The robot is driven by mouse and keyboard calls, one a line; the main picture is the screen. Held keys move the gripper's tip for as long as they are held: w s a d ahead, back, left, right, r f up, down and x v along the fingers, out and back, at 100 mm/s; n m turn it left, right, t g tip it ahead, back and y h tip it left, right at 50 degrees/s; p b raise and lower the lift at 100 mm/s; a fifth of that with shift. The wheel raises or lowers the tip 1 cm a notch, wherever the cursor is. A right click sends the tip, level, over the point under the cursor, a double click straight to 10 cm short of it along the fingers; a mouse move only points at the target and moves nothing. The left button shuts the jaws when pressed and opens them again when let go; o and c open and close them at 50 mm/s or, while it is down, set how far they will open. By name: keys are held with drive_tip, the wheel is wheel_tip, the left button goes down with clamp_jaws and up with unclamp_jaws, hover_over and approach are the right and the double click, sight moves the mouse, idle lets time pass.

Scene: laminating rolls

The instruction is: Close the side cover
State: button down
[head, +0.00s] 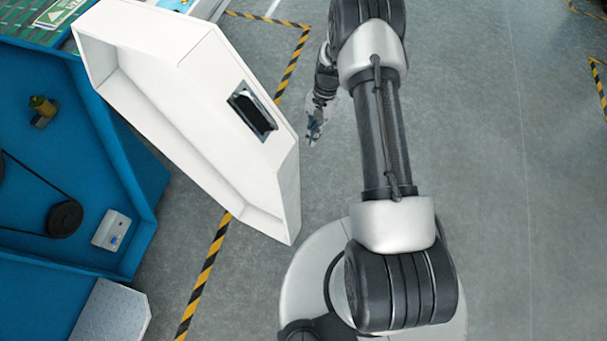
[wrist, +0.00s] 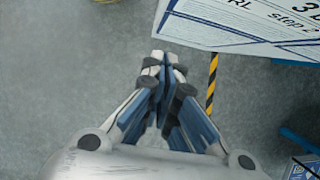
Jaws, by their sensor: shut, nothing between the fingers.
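The side cover (head: 185,120) is a white, shallow panel with a raised rim and a dark recessed handle (head: 252,110). In the head view it stands open, swung out from the blue machine. My gripper (head: 313,132) is just beyond the cover's right edge, on its outer side, with a small gap seen from above. In the wrist view my gripper (wrist: 164,62) has its fingertips together and holds nothing. A white printed panel (wrist: 240,30) fills the upper right there; I cannot tell for certain that it is the cover's outer face.
The blue machine housing (head: 125,165) is open at the left, showing a belt pulley (head: 65,218), a small white switch box (head: 111,230) and a yellow-green part (head: 42,106). Yellow-black floor tape (head: 207,275) runs under the cover. The grey floor (head: 470,110) at right is clear.

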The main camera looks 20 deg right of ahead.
drive_tip(key=s+a+f+b, duration=0.1)
drive_tip(key=s+a+f, duration=0.2)
drive_tip(key=f, duration=0.2)
drive_tip(key=s+a+f+b, duration=0.1)
drive_tip(key=s+a+f, duration=0.1)
drive_tip(key=f, duration=0.4)
drive_tip(key=shift+s+a, duration=0.4)
drive_tip(key=shift+s, duration=0.2)
drive_tip(key=shift+f, duration=0.15)
